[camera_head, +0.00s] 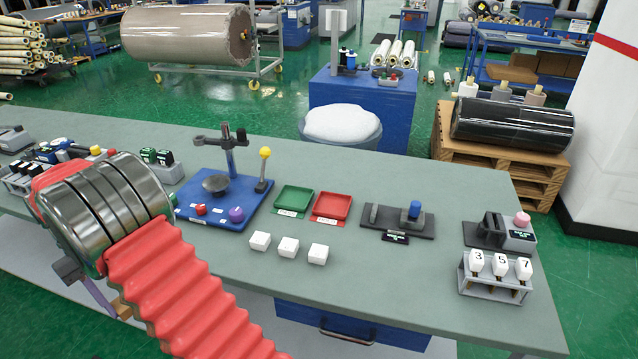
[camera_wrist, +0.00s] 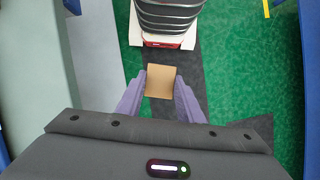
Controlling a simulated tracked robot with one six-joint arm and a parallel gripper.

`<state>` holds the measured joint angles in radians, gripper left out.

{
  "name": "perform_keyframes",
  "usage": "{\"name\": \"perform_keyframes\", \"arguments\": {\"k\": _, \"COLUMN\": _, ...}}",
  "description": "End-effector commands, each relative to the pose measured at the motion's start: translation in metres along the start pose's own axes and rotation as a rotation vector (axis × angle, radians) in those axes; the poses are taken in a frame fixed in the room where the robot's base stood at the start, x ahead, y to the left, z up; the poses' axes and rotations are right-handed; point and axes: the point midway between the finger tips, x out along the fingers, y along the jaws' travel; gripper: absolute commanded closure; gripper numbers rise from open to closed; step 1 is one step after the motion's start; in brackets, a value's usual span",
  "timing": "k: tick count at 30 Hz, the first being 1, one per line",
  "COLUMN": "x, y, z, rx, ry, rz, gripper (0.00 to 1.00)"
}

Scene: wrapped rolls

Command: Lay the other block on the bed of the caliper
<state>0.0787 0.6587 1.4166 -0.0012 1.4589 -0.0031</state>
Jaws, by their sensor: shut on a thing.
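My gripper (camera_wrist: 160,90) points down with its purple fingers shut on a tan block (camera_wrist: 160,80). In the head view the tan block (camera_head: 122,308) shows partly behind my arm, low at the left, off the table's near edge. A dark flat-bedded device with an upright jaw, a blue knob and a small display, seemingly the caliper (camera_head: 385,221), stands on the table right of centre. Its bed looks empty. Three white blocks (camera_head: 288,247) lie in a row near the front edge, left of the caliper.
The table (camera_head: 410,285) is clear in front of the caliper. Green (camera_head: 293,200) and red (camera_head: 332,206) trays lie left of it. A blue-based stand (camera_head: 225,205) is farther left. A rack of numbered white-topped pieces (camera_head: 495,280) and a pink-knobbed device (camera_head: 500,232) stand at the right.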

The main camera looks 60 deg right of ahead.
Motion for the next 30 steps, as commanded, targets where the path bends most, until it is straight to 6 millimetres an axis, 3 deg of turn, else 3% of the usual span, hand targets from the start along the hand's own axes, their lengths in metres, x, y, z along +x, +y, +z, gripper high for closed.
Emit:
{"name": "perform_keyframes", "arguments": {"k": 8, "x": -0.007, "y": 0.105, "z": 0.006, "rx": 0.147, "ry": 0.001, "rz": -0.061, "gripper": 0.88}}
{"name": "perform_keyframes", "arguments": {"k": 17, "x": -0.010, "y": 0.222, "z": 0.032, "rx": 0.263, "ry": 0.005, "rz": -0.109, "gripper": 0.88}}
{"name": "perform_keyframes", "arguments": {"k": 23, "x": -0.009, "y": 0.300, "z": 0.064, "rx": 0.316, "ry": 0.008, "rz": -0.131, "gripper": 0.88}}
{"name": "perform_keyframes", "arguments": {"k": 30, "x": -0.005, "y": 0.387, "z": 0.114, "rx": 0.350, "ry": 0.014, "rz": -0.144, "gripper": 0.88}}
